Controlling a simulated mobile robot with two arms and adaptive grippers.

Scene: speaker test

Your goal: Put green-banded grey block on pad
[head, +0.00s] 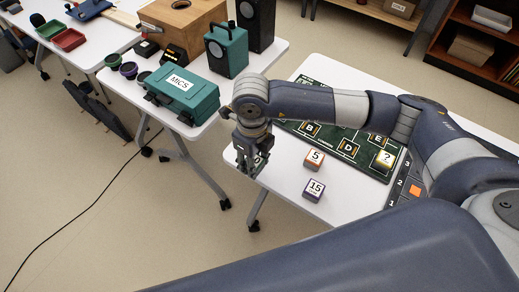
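My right gripper (251,160) points down at the left corner of the white table (318,212), its arm reaching in from the right. A small greenish-grey patch shows at its fingers, but I cannot tell whether it is a held block. No green-banded grey block is clearly visible elsewhere. An orange-banded block marked 5 (315,160) and a purple-banded block marked 15 (314,189) stand on the table. A dark strip (404,205) with numbers and an orange square lies at the right; I cannot tell whether it is the pad. My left gripper is out of view.
A green lettered board (369,166) carries a yellow block marked "?" (385,159); my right arm partly covers the board. A second table holds a teal MICS case (182,92) and a teal speaker (226,50). A floor gap separates the tables. The white tabletop near the numbered blocks is clear.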

